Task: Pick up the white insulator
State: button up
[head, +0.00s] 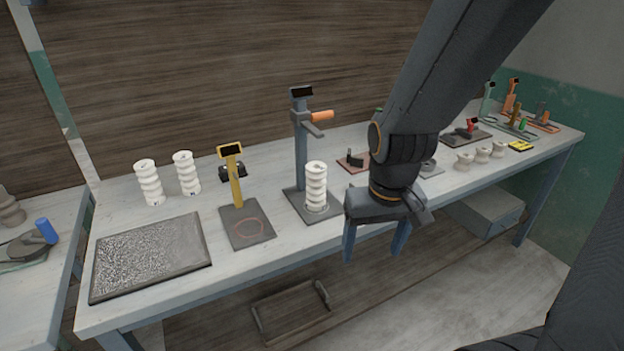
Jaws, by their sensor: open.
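One white ribbed insulator (316,187) stands upright on the dark base of a grey post stand (301,150) near the middle of the bench. Two more white insulators, one at the left (149,182) and one just right of it (186,173), stand upright at the back left. Several shorter pale insulators (465,162) sit in a row at the right. My gripper (374,256) is open and empty, its two blue-grey fingers pointing down. In the picture it is right of the insulator on the stand and apart from it, over the bench's front edge. My arm hides part of the bench behind it.
A dark textured tray (150,258) lies at the bench's front left. A yellow post stand (235,180) on a dark plate with a red ring stands between tray and grey stand. An orange handle (322,117) sticks out above the middle insulator. Small fixtures crowd the far right.

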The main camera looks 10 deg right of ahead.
aim_at(316, 174)
jog(key=k, duration=0.65)
jog(key=z, duration=0.55)
jog(key=i, duration=1.25)
jog(key=u, duration=0.6)
